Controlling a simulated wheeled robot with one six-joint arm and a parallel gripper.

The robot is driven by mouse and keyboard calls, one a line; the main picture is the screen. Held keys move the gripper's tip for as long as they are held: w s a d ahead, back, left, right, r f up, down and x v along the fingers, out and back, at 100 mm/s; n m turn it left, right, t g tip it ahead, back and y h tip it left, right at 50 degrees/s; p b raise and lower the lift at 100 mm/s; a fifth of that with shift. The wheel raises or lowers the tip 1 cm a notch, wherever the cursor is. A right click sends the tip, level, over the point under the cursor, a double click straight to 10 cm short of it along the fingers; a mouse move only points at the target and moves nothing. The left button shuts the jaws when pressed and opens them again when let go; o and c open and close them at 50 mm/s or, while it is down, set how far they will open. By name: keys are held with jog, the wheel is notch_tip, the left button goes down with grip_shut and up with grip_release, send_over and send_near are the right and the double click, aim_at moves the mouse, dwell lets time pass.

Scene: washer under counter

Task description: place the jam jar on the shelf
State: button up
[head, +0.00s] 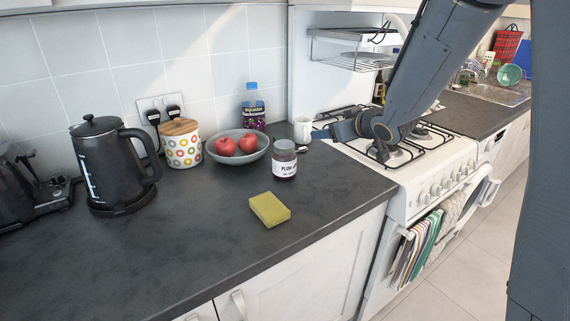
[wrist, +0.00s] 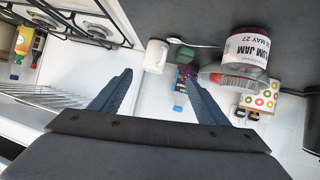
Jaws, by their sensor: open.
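A yellow sponge (head: 270,209) lies in front. The front left counter is clear.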

aim_at(284, 160)
jog(key=w+a+r+n+y, duration=0.3)
jog(key=a+n+y, duration=0.1)
jog(key=a+y, duration=0.2)
jog(key=s+a+r+n+g+y+b, duration=0.1)
jog(key=s+a+r+n+g+y, duration=0.1)
jog(key=s+a+n+g+y, duration=0.35)
notch_tip(284, 160, down, 8)
jog(key=s+d+g+y+p, duration=0.1)
jog(key=g, duration=0.2)
jog(key=w+a+p, duration=0.1)
jog(key=a+p, duration=0.1)
jog(key=a, duration=0.5)
jog(key=shift+w+f, duration=0.15)
grip_shut()
